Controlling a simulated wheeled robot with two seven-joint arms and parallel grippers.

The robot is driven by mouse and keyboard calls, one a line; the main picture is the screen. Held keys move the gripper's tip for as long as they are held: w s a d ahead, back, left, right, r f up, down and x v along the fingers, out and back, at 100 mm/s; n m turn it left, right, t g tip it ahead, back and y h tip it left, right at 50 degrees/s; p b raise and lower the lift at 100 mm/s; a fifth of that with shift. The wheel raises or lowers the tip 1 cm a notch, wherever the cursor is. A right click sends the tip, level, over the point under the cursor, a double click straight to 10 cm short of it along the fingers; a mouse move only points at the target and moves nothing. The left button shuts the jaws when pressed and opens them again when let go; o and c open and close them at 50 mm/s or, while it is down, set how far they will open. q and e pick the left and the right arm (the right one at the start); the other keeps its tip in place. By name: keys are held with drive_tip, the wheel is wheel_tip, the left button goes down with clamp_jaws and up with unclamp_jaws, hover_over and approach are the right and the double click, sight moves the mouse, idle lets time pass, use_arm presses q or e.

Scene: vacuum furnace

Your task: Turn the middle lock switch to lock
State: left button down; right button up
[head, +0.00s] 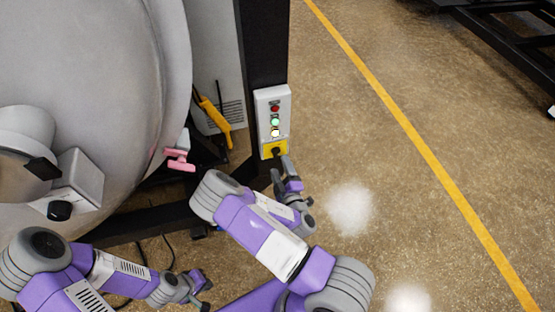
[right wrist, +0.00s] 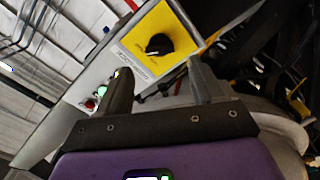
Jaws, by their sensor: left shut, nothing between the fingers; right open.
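A black rotary switch knob (right wrist: 158,44) sits on a yellow plate (right wrist: 184,30) at the end of a white control box (head: 272,100). In the head view the yellow plate (head: 268,149) is at the bottom of the box, and the knob (head: 276,152) is small there. My right gripper (head: 281,174) is just below the plate, open and empty. In the right wrist view its two fingers (right wrist: 160,84) point toward the knob, one on either side, apparently short of it. The knob's exact setting is hard to read. My left gripper (head: 205,289) is shut and empty, low at the left.
The box carries red (head: 275,108), green (head: 275,122) and pale (head: 275,133) lights on a black post (head: 264,50). A large grey furnace door (head: 90,90) with a pink handle (head: 180,160) stands left. Open floor (head: 350,150) lies right, with a yellow line (head: 400,113).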

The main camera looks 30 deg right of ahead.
sight(276, 155)
drive_tip(key=shift+b+x, duration=0.35)
drive_tip(key=shift+x, duration=2)
drive_tip(key=shift+d, duration=0.1)
drive_tip(key=shift+c, duration=0.3)
drive_tip(key=shift+s, duration=0.1)
drive_tip(key=c, duration=1)
